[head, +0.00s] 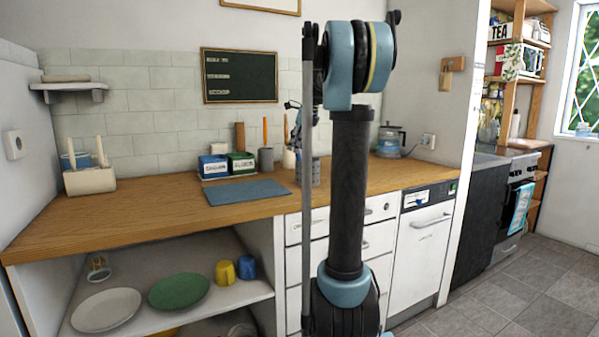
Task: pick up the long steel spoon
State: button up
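I cannot make out the long steel spoon in the head view. A dark grey pot (266,159) holding an orange-handled utensil stands at the back of the wooden counter (120,212). Small dark parts beside my arm, above these pots, may belong to my wrist or gripper. My gripper's fingers cannot be made out, so its opening and any contact are unclear.
A blue-grey mat (247,191) lies on the counter, with blue and green boxes (240,163) behind it. A white holder (90,180) stands at left and a kettle (390,142) at right. Plates and cups fill the shelf below. The counter's left front is clear.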

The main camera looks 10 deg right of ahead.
jog(key=shift+x, duration=0.8)
grip_shut()
jog(key=shift+r, duration=0.2)
